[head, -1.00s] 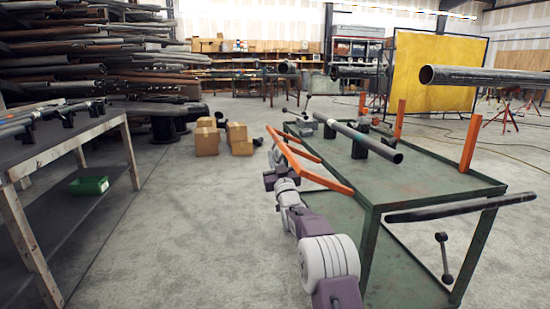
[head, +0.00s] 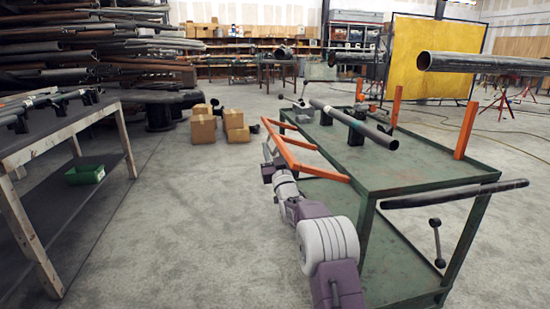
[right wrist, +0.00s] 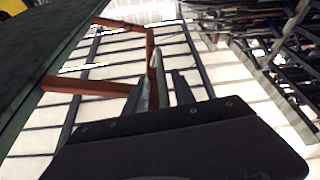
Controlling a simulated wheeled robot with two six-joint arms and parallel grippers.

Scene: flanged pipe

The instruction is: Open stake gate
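The stake gate, an orange bar frame (head: 292,152), stands out from the left side of the green cart (head: 410,172) in the head view. My right gripper (head: 268,168) is at the gate's outer bar, on the side away from the cart. In the right wrist view the orange gate (right wrist: 90,86) crosses the picture, and one bar runs down towards my right fingers (right wrist: 160,88). The fingers stand apart with the bar between them; a gap seems to show, and contact is unclear. My left gripper is out of view.
A dark pipe (head: 380,133) lies on supports on the cart, and orange stakes (head: 466,130) stand along its far side. A big pipe (head: 480,63) hangs at right. A table (head: 60,140) stands at left. Cardboard boxes (head: 203,127) are on the floor, with clear floor between.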

